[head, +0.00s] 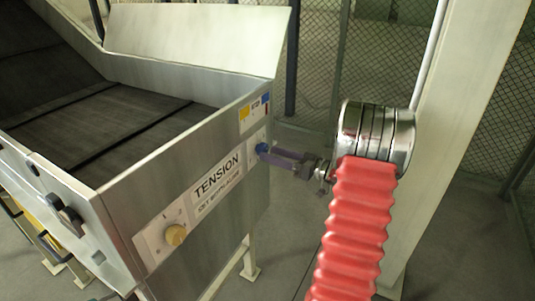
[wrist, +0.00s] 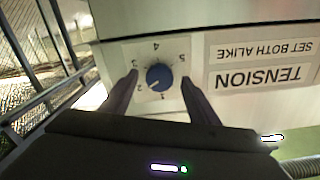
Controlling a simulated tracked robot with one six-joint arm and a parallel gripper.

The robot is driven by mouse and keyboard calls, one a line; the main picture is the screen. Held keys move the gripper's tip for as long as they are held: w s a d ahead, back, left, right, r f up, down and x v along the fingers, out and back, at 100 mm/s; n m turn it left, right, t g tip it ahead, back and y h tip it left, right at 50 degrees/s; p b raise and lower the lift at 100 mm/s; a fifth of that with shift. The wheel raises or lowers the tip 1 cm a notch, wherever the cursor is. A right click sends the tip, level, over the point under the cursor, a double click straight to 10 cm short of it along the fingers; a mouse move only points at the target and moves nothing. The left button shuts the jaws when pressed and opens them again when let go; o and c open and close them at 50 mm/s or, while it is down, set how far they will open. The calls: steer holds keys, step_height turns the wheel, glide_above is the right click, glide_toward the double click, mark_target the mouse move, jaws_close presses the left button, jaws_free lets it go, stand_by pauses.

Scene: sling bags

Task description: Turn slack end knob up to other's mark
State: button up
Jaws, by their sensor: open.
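A blue knob (wrist: 159,77) sits on a white dial plate (wrist: 160,52) with numerals, seen upside down in the wrist view. Its white pointer line slants to the lower left, roughly toward the 2. The blue knob also shows in the head view (head: 262,148) at the panel's far end. My gripper (wrist: 158,80) is open, with one dark finger on each side of the blue knob and gaps between. In the head view my gripper (head: 272,153) reaches the panel from the right. A tan knob (head: 176,235) is on the panel's near end; its setting is too small to read.
A TENSION label (head: 217,177) lies between the two knobs on the metal conveyor side. A yellow and blue sticker (head: 254,112) is above the blue knob. A pale post (head: 455,120) and mesh fence (head: 380,60) stand behind my arm.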

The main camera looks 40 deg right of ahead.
steer(key=shift+x, duration=1.25)
steer(key=shift+c, duration=0.2)
steer(key=c, duration=0.9)
steer(key=shift+a, duration=0.25)
steer(key=shift+c, duration=0.5)
steer(key=shift+d, duration=0.25)
